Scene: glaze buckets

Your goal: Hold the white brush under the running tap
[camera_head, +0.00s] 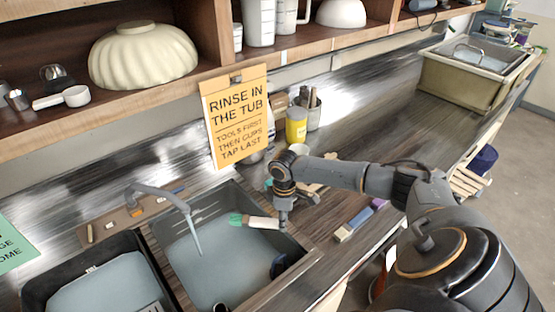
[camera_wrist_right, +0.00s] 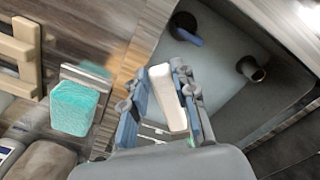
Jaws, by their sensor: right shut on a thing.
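The white brush (camera_head: 262,222) has a white handle and green bristles. My right gripper (camera_head: 284,212) is shut on its handle and holds it over the right side of the right-hand tub (camera_head: 212,268). The bristles point left, toward the tap (camera_head: 160,196). A thin stream of water (camera_head: 195,232) falls from the spout into the tub. The bristles are to the right of the stream and look apart from it. In the right wrist view the white handle (camera_wrist_right: 168,96) sits between the two fingers (camera_wrist_right: 163,108). My left gripper is out of view.
A dark blue item (camera_head: 279,265) is in the tub. A second tub (camera_head: 88,290) with grey water stands to the left. A teal-bristled brush (camera_wrist_right: 76,106) lies beside my gripper. A shelf (camera_head: 100,120) overhangs the counter.

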